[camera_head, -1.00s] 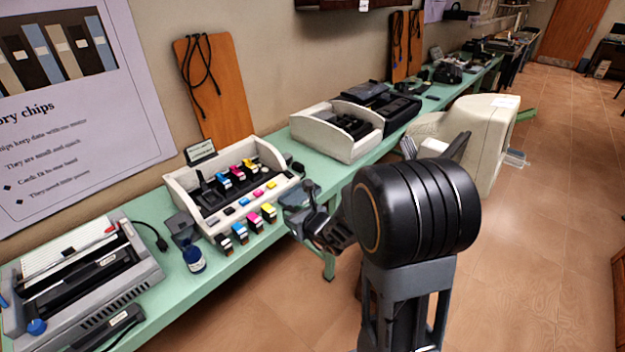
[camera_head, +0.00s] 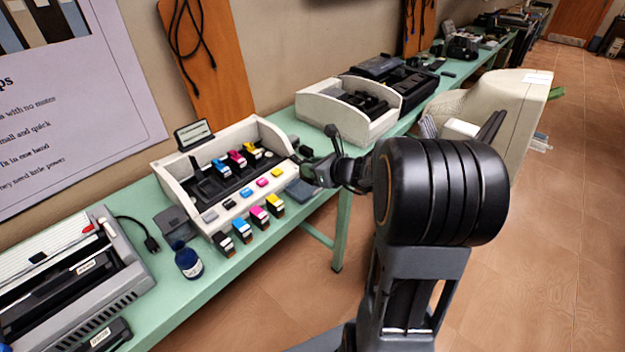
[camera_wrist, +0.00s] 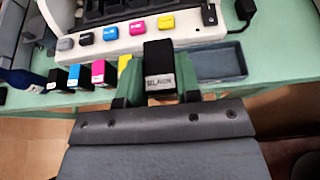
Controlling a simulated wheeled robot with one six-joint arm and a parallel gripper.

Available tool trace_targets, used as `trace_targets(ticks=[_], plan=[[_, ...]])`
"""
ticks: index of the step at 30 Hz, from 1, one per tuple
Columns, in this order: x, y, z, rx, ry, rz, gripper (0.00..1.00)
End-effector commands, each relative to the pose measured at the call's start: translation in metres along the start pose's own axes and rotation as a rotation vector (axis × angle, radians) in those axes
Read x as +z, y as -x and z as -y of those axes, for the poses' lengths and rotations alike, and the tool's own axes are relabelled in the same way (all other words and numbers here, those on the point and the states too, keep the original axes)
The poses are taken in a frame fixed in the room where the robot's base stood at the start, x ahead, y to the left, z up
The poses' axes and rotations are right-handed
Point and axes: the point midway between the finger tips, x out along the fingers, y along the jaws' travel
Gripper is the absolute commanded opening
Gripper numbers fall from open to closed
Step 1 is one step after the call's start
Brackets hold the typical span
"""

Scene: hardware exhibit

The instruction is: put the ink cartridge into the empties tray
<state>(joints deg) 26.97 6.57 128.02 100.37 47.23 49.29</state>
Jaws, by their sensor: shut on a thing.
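A black ink cartridge (camera_wrist: 160,62) with a pale label is held between the two fingers of my gripper (camera_wrist: 160,88) in the wrist view. In the head view my gripper (camera_head: 322,168) is over the front edge of the bench, and the cartridge cannot be made out clearly there. A shallow blue-grey tray (camera_wrist: 222,73), apparently the empties tray, lies just right of the held cartridge in the wrist view. It looks empty where it shows. In the head view the tray (camera_head: 300,192) is partly behind my gripper.
A cream printer unit (camera_head: 172,180) with coloured cartridges stands behind. Several cartridges (camera_head: 243,230) stand in a row along the bench front, left of my gripper. A blue ink bottle (camera_head: 188,262) is farther left. Another cream open machine (camera_head: 345,125) stands at the right.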

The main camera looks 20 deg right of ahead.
Motion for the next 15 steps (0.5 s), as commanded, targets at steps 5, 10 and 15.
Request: trace_targets(ticks=[5,10,15], plan=[[-0.008,-0.037,0.035,0.003,-0.002,-0.002,0.08],[-0.029,-0.063,0.053,0.003,-0.002,-0.002,0.08],[-0.041,-0.079,0.064,0.002,0.0,-0.001,0.08]])
